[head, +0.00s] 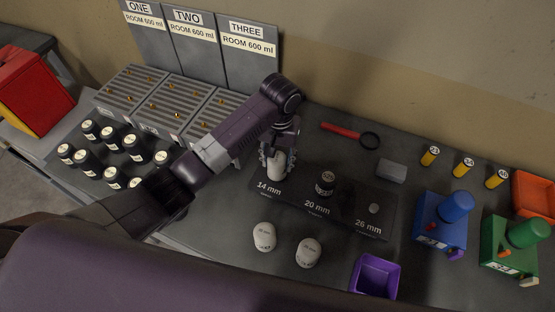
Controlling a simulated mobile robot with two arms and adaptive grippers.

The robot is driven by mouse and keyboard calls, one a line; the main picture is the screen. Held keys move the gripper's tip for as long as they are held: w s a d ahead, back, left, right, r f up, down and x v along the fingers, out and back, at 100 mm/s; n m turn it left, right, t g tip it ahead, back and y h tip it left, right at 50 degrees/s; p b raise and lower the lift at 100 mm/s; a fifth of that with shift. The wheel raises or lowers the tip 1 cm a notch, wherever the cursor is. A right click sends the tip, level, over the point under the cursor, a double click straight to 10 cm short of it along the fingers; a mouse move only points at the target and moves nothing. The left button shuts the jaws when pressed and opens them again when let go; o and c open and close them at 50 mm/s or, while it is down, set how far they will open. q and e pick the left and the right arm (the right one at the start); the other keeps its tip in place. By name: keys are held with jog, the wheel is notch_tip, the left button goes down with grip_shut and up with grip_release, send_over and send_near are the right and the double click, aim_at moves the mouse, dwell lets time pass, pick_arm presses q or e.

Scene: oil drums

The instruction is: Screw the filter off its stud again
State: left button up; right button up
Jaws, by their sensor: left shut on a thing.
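My left gripper (277,156) is shut on a white filter (276,168) at the 14 mm place of the dark stud plate (344,215). The filter stands upright there, and the stud beneath it is hidden. A dark threaded stud or fitting (325,183) stands at the 20 mm place, and a small grey piece (374,208) is at the 26 mm place. Two more white filters, one on the left (264,237) and one on the right (308,252), stand on the table in front of the plate. My right gripper is not in view.
Several black bottles (135,148) stand at left before grooved racks (172,104). A red strap tool (345,131) and grey block (391,171) lie behind the plate. A purple bin (375,276), blue can (440,221) and green can (510,246) stand at right.

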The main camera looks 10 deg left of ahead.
pick_arm(q)
jog(key=n, duration=0.3)
jog(key=shift+d+n, duration=0.1)
jog(key=shift+n, duration=0.2)
jog(key=n, duration=0.2)
jog(key=shift+n, duration=0.4)
jog(key=o, duration=1.5)
